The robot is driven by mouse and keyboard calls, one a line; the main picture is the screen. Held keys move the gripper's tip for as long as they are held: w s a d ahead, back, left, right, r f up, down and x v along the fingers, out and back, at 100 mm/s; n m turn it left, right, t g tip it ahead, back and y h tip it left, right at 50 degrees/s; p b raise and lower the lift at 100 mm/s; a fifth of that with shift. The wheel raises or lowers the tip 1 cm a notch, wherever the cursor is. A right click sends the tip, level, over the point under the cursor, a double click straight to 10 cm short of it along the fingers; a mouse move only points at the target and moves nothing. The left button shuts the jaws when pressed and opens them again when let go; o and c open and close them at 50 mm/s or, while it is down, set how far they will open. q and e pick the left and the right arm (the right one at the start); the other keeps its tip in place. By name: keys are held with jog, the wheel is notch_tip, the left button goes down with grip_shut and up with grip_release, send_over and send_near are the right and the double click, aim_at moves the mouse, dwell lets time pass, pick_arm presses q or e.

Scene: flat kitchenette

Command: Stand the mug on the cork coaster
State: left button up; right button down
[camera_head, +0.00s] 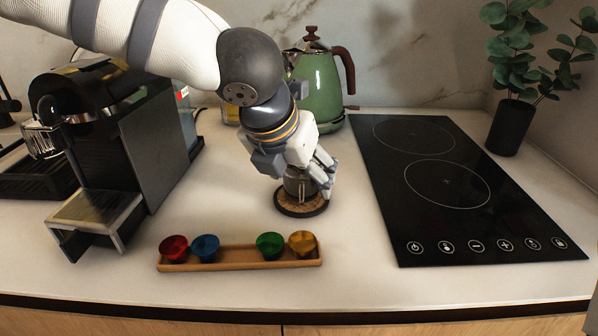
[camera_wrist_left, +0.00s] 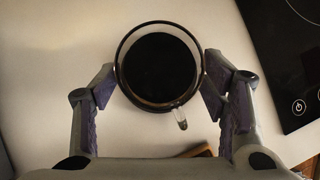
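The mug (camera_head: 296,186) is greyish, with a dark inside, and shows from above in the left wrist view (camera_wrist_left: 160,68). Its handle points toward the bottom of that view. My left gripper (camera_head: 316,181) reaches down over it, with one finger against each side of the mug in the left wrist view (camera_wrist_left: 160,82). The round cork coaster (camera_head: 301,209), with a dark rim, lies directly below the mug. The mug looks upright over the coaster; I cannot tell whether its base touches. The coaster is hidden in the left wrist view. My right gripper is not in view.
A wooden tray (camera_head: 228,257) with red, blue, green and gold capsules lies in front. A black coffee machine (camera_head: 125,140) stands left, a black hob (camera_head: 450,180) lies right. A green kettle (camera_head: 322,85) stands behind. Bare counter lies between coaster and hob.

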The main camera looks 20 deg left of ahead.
pick_arm(q)
jog(key=v, duration=1.2)
jog(key=shift+r, duration=0.25)
